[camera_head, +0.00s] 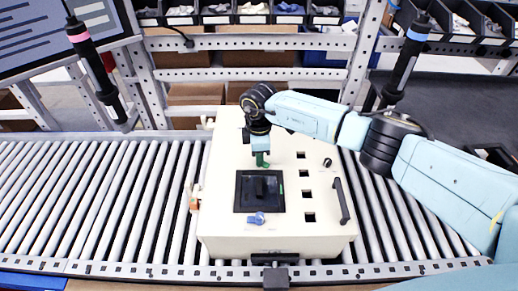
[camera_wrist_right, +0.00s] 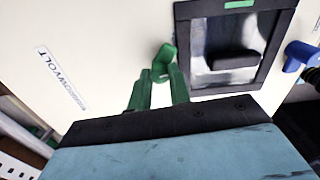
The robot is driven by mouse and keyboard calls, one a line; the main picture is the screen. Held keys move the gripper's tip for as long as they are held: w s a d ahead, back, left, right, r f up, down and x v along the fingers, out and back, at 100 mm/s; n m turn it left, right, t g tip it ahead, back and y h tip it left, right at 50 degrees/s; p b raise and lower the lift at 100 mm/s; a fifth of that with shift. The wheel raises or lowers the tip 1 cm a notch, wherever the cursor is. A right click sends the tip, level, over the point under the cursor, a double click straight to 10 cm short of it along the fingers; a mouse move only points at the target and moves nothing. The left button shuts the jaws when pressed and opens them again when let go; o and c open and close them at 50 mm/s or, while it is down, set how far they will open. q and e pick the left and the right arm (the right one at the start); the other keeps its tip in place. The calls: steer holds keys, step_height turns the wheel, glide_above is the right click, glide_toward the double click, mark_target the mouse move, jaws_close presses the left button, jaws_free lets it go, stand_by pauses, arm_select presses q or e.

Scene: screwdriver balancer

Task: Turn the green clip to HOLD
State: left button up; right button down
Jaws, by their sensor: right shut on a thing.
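The green clip (camera_wrist_right: 163,62) sits on the cream face of the box, beside a dark framed window. In the wrist view it is between the tips of my right gripper (camera_wrist_right: 158,78), whose green fingers are closed on it. In the head view my right gripper (camera_head: 261,157) points down at the box top above the black-framed window; the clip is largely hidden there. No HOLD mark can be read. My left gripper is not in view.
The cream box (camera_head: 225,235) stands on a roller conveyor (camera_head: 90,200). A blue clip (camera_head: 257,218) is below the black window (camera_head: 243,201). A dark handle (camera_head: 341,200) is on the box's right. Two screwdrivers (camera_head: 95,70) (camera_head: 402,65) hang at the sides.

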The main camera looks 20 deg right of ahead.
steer(key=m+p, duration=0.4)
steer(key=m, duration=0.1)
steer(key=shift+r+m, duration=0.15)
steer(key=shift+m, duration=0.25)
steer(key=shift+m+p, duration=0.45)
steer(key=shift+m, duration=1.45)
steer(key=shift+w+p, duration=0.1)
steer(key=shift+p, duration=0.2)
steer(key=c, duration=1.3)
jaws_free()
step_height(320, 180, up, 13)
steer(key=shift+b, duration=0.45)
